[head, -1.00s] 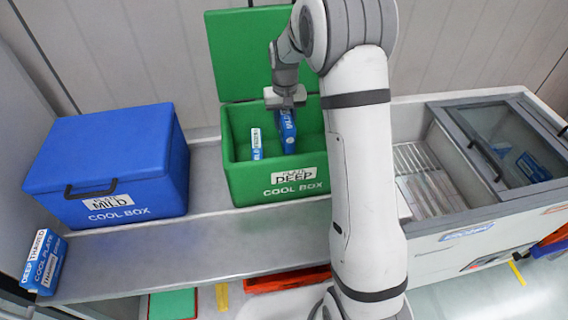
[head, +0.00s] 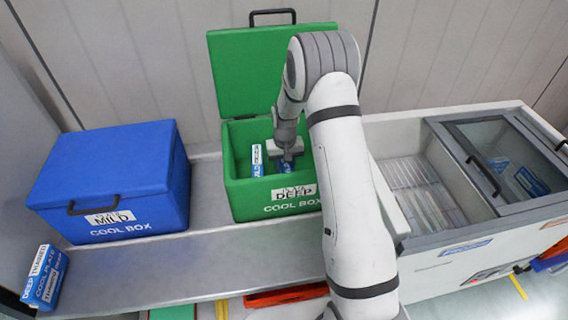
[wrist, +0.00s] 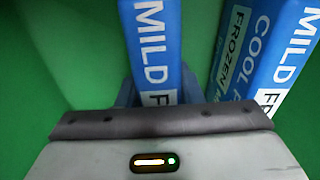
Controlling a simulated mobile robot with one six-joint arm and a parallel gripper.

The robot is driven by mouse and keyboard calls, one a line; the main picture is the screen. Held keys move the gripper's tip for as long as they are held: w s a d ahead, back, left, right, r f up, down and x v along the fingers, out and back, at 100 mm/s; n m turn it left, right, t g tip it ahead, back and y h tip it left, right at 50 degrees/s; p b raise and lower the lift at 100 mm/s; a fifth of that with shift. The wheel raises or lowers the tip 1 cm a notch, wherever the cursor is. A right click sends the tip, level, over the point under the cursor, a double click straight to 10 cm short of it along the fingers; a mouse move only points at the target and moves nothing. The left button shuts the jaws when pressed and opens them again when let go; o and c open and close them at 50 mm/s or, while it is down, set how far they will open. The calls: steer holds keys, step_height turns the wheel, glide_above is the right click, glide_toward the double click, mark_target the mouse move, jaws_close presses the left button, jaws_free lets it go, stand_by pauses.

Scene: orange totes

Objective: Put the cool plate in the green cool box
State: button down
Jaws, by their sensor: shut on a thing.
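The green cool box (head: 233,190), labelled DEEP, stands on the bench with its lid (head: 262,75) open. My gripper (head: 286,152) is down at the box opening, shut on a blue cool plate (head: 276,182). In the wrist view this plate (wrist: 155,40) reads MILD and stands upright between the fingers (wrist: 158,95). Its lower end is hidden, so I cannot tell if it touches the floor. A second cool plate (head: 257,160) stands inside the box to the left; in the wrist view it (wrist: 262,50) is to the right and reads COOL PLATE and FROZEN.
A closed blue cool box (head: 110,180), labelled MILD, stands left on the bench. A white freezer (head: 440,232) on the right holds more plates under a partly open glass lid (head: 500,155). The bench between the boxes is clear.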

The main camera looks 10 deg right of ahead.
steer(key=shift+r, duration=0.15)
steer(key=c, duration=1)
jaws_free()
